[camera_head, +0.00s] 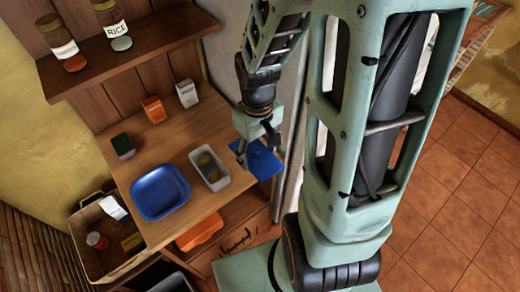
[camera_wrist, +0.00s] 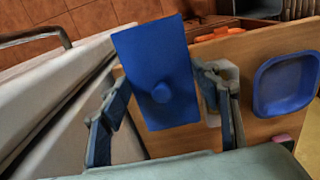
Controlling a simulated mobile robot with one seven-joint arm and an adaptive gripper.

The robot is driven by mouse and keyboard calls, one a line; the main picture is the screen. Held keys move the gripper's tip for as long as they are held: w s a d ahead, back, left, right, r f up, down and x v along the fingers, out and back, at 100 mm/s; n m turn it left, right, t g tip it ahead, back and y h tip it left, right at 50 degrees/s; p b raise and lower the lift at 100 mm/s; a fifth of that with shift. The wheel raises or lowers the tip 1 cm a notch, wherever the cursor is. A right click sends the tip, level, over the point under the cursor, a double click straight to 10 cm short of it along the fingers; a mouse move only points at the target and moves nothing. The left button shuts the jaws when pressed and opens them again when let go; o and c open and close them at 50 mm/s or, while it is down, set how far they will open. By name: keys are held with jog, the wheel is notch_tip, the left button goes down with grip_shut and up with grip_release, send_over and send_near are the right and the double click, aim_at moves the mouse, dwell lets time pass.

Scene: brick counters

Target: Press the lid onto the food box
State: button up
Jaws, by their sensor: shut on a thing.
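The food box (camera_head: 198,159) is an open, pale rectangular container on the wooden counter, with round yellowish things inside. The lid (camera_head: 264,161) is a flat blue rectangle to the right of the box, apart from it in the head view. In the wrist view the lid (camera_wrist: 155,50) shows a round knob in its middle. My gripper (camera_head: 246,150) is shut on the lid, with a finger at either side of it in the wrist view (camera_wrist: 160,105). The lid seems to be above the counter's right edge. The exact finger contact is hard to see.
A blue tray (camera_head: 161,215) lies left of the food box. A green sponge-like block (camera_head: 122,146), an orange box (camera_head: 154,109) and a white carton (camera_head: 187,93) stand further back. A shelf (camera_head: 140,45) with jars hangs above. A basket (camera_head: 85,222) is at left.

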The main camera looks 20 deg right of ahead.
jog(key=w+a+b, duration=0.4)
jog(key=w+a, duration=0.3)
jog(key=a, duration=0.6)
jog(key=shift+d+f+b, duration=0.15)
jog(key=shift+f+b, duration=2.45)
jog(key=shift+f, duration=0.75)
jog(key=shift+f, duration=0.15)
jog(key=o, duration=1)
jog(key=shift+o, duration=0.6)
jog(key=o, duration=0.4)
jog(key=shift+c, duration=0.2)
